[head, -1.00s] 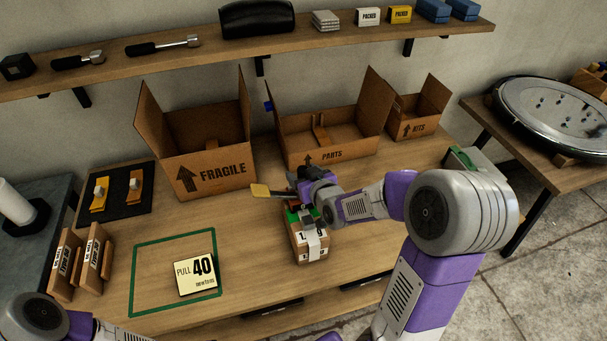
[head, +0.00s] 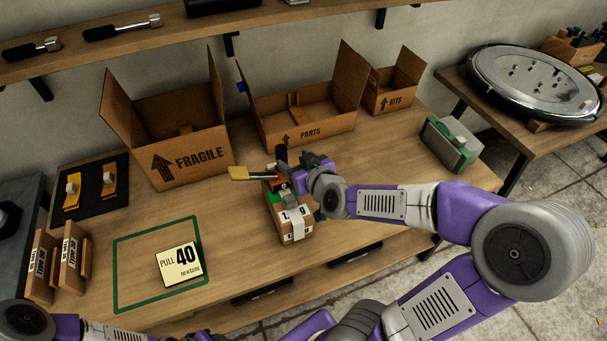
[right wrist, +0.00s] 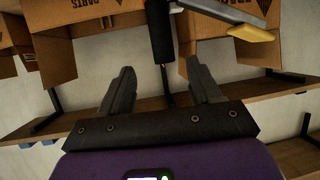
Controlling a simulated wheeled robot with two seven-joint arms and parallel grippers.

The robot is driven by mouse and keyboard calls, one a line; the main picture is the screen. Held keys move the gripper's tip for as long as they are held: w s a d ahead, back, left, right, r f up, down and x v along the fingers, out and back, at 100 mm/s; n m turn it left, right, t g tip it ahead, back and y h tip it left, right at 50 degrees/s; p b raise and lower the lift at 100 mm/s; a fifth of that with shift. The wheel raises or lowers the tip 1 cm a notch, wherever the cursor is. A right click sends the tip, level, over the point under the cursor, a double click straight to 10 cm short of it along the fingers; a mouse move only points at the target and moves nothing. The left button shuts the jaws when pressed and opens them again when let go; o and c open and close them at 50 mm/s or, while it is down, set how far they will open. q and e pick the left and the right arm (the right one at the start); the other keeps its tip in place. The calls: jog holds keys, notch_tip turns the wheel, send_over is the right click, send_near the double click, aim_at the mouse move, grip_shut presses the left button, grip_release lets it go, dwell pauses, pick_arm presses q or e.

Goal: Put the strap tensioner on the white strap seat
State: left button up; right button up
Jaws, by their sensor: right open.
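The strap tensioner shows a black upright handle (head: 281,156) and a lever with a yellow tip (head: 252,174), at the top of a small cardboard carton (head: 295,232). A white strap (head: 299,222) runs over the carton. Green and red parts show below the handle; my gripper partly hides the area, so I cannot tell how the tensioner meets the strap seat. My right gripper (head: 300,164) is beside the handle, on its right. My left gripper is out of view.
Open cartons marked FRAGILE (head: 195,160), PARTS (head: 310,132) and KITS (head: 393,102) stand behind. A green-framed area (head: 118,275) with a PULL 40 card (head: 180,264) lies at left. A green and grey device (head: 450,145) stands at right.

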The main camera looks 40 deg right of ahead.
jog(key=shift+b+v, duration=1.5)
jog(key=shift+v, duration=0.7)
jog(key=shift+a, duration=0.15)
